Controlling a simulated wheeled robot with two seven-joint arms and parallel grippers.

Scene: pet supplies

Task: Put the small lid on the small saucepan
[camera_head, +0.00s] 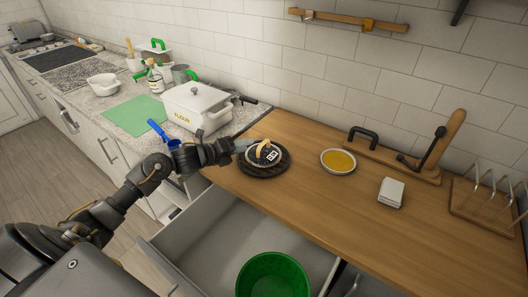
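A small dark round lid (266,155) with a curved beige handle and a black-and-white marker lies on a dark round trivet (259,171) on the wooden counter. My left gripper (242,145) reaches in from the left, its tips right beside the lid's left edge. Whether they touch it, and the gap between the fingers, are too small to tell. A grey pot with a green handle (181,74) stands at the back on the stone counter; I cannot tell whether it is the small saucepan. My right gripper is not in view.
An open drawer (211,237) below the counter holds a green bowl (272,276). A white flour box (196,106) stands behind my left forearm, near a blue-handled item (157,130). A bowl of yellow contents (339,161) and a white block (391,192) are to the right.

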